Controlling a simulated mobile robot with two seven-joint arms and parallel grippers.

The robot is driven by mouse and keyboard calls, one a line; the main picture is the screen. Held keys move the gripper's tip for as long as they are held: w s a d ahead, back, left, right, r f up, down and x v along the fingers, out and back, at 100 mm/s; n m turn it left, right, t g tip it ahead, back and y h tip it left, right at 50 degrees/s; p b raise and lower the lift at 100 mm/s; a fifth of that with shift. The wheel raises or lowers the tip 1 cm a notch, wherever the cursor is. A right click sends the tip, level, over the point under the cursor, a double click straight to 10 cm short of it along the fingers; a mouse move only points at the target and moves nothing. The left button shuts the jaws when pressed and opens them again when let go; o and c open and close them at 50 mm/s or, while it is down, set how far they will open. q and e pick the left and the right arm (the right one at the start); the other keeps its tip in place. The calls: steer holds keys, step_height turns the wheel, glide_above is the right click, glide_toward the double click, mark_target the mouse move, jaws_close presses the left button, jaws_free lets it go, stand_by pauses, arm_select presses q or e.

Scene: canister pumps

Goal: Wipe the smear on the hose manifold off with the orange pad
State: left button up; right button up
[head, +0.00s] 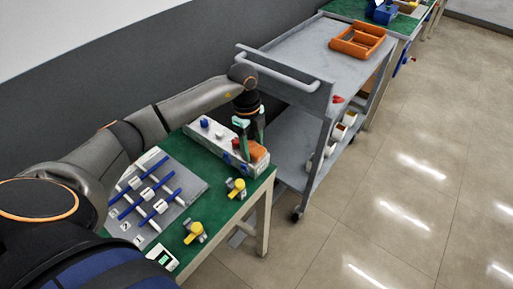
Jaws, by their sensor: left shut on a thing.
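The hose manifold (199,150) is a long light-grey block with blue, white and red fittings on top. It lies along the back edge of the green table. My left gripper (250,136) has its pale green fingers pointing down over the manifold's right end. It is shut on the orange pad (259,153), which is at the top of that end; I cannot tell whether it touches the surface. I cannot make out a smear; the fingers and the pad hide part of the top. My right gripper is not in view.
A grey board (190,190) with blue-handled valves lies on the green table (218,213), near two yellow-topped fittings (236,188) and a small white device (162,257). A grey cart (318,60) with an orange tray (358,40) stands close behind. The floor at right is clear.

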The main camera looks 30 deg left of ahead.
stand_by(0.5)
arm_select(q)
steer(key=shift+d+p, duration=0.35)
steer(key=shift+d, duration=0.5)
steer(key=shift+s+d+f, duration=0.15)
steer(key=shift+d, duration=0.15)
steer(key=shift+a, duration=0.15)
steer(key=shift+a, duration=1.15)
steer(key=shift+d, duration=0.1)
steer(key=shift+d+r+p, duration=0.25)
steer(key=shift+d+p, duration=0.4)
steer(key=shift+d, duration=0.45)
